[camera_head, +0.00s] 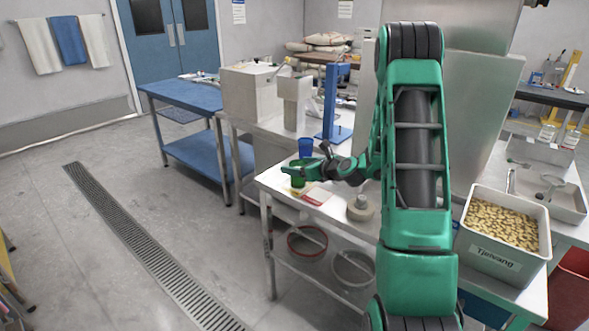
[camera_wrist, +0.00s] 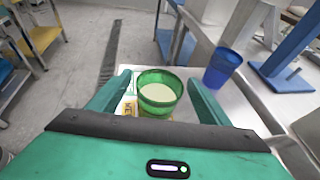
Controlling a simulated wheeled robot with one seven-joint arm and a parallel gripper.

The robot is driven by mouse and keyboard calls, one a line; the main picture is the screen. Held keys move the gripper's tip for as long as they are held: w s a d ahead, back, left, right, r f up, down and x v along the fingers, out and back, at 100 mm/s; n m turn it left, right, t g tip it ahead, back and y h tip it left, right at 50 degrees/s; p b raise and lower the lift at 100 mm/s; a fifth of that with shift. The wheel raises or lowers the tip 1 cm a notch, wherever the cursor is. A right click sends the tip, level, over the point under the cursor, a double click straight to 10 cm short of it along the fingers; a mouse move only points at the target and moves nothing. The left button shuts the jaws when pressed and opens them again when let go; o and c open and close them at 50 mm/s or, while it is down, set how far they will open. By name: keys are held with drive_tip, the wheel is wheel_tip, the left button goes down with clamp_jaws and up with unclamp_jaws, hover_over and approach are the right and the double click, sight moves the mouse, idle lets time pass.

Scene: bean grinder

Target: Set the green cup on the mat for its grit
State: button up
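The green cup (camera_wrist: 160,94) holds something pale and stands upright near the table's end. In the head view the green cup (camera_head: 298,180) is partly hidden by my gripper (camera_head: 297,169). In the wrist view my gripper (camera_wrist: 160,80) is open, with a finger on each side of the cup and a gap at both sides. A yellow lettered mat (camera_wrist: 130,109) shows beside the cup's lower left. In the head view, pale and red mats (camera_head: 317,196) lie just right of the cup. I cannot tell which mat, if any, is under the cup.
A blue cup (camera_head: 306,148) stands behind the green cup, near a blue stand (camera_head: 333,110). A round metal weight-like object (camera_head: 360,208) is on the table to the right. A bean bin (camera_head: 490,258) stands at far right. Floor to the left is clear.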

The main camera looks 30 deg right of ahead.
drive_tip(key=shift+r, duration=0.15)
drive_tip(key=v, duration=1.2)
drive_tip(key=s+a+f+n+g, duration=0.1)
drive_tip(key=s+a+n+g, duration=0.75)
drive_tip(key=n, duration=0.75)
drive_tip(key=s+r+n+g, duration=0.1)
drive_tip(key=s+n, duration=0.3)
drive_tip(key=s, duration=0.5)
drive_tip(key=s+a+r+n+g+h, duration=0.1)
drive_tip(key=s+n, duration=0.3)
drive_tip(key=s, duration=0.5)
drive_tip(key=s+a+r+n+g, duration=0.1)
drive_tip(key=s+r+n+g, duration=0.2)
drive_tip(key=s, duration=0.6)
drive_tip(key=shift+a+n+h, duration=0.2)
drive_tip(key=shift+n+h, duration=0.2)
drive_tip(key=shift+r, duration=0.1)
